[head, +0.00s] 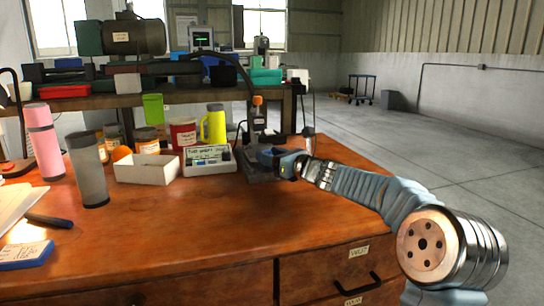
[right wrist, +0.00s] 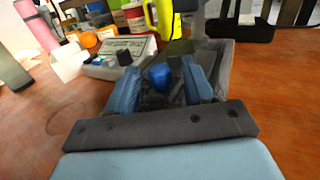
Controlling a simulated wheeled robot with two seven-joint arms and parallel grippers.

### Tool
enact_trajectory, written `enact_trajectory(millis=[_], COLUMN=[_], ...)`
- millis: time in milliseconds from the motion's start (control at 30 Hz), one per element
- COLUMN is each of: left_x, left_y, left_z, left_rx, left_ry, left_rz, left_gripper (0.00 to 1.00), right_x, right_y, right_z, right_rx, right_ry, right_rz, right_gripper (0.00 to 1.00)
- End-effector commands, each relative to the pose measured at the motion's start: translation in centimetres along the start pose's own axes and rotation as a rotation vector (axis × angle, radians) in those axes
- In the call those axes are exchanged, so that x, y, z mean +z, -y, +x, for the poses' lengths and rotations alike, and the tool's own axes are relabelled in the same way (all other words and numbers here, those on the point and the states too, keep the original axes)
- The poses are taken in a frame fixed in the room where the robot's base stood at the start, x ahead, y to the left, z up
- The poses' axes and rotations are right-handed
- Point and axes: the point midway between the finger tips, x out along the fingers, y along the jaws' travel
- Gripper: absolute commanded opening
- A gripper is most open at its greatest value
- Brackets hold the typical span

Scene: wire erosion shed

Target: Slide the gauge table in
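A dark grey gauge stand (head: 258,118) with an upright column and an orange top stands near the back right of the wooden desk. Its low grey base (head: 258,176) is partly hidden by my right gripper (head: 276,158). In the right wrist view, the two blue fingers of my right gripper (right wrist: 160,82) are spread apart. A blue knob (right wrist: 160,76) shows between them, with visible gaps on both sides. The grey base also shows behind the right finger (right wrist: 226,56). I cannot tell which part of the base is the gauge table. My left gripper is not in view.
A white readout box (head: 208,160) sits close left of the stand. An open white tray (head: 147,169), a grey tumbler (head: 88,172) and a pink bottle (head: 44,142) stand further left. The desk front (head: 190,225) is clear. A cluttered bench is behind.

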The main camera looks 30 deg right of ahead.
Motion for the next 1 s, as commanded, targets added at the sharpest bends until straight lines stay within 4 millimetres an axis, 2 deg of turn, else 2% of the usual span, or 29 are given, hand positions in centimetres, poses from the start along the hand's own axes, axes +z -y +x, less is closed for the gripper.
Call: enact_trajectory(millis=[233,367,467,800,1000], left_x=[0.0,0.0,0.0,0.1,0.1], left_y=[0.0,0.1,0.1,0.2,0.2], left_z=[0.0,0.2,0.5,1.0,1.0], left_rx=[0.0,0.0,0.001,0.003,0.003], left_ry=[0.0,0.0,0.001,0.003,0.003], left_rz=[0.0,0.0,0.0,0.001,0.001], left_gripper=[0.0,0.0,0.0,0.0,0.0], right_x=[0.0,-0.1,-0.1,0.0,0.0], right_y=[0.0,0.1,0.0,0.1,0.0], right_z=[-0.1,-1.1,-2.9,-11.0,-13.4], right_rx=[0.0,-0.001,-0.002,-0.003,0.0], right_ry=[0.0,0.0,0.0,0.0,0.0], right_rz=[0.0,0.0,-0.001,-0.001,0.0], right_gripper=[0.52,0.52,0.52,0.52,0.52])
